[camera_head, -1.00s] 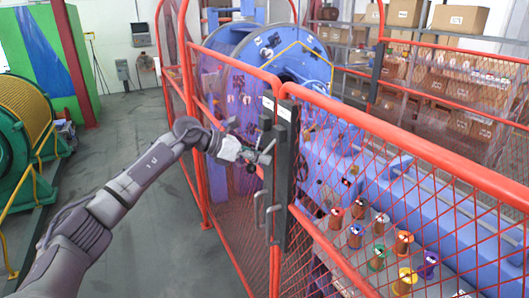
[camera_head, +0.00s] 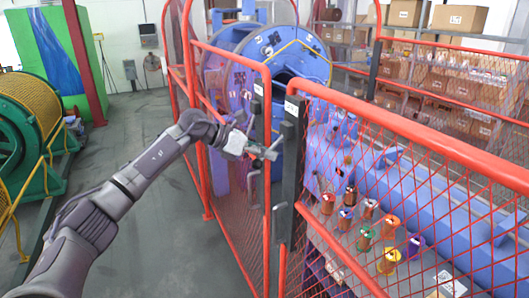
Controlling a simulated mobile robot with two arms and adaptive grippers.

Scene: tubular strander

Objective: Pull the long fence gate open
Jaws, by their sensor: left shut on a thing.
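The long fence gate (camera_head: 400,124) is the red-framed mesh panel on the right. A dark upright post (camera_head: 291,165) and a grey pull handle (camera_head: 277,222) are at its near-left edge. My left gripper (camera_head: 268,151) is at the gate's edge, beside the dark post and above the lower handle. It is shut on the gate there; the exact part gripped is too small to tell. My right gripper is out of view.
Behind the fence are a blue machine (camera_head: 310,60) and several coloured spools, including a yellow one (camera_head: 388,262). A green reel machine (camera_head: 32,130) stands at the left.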

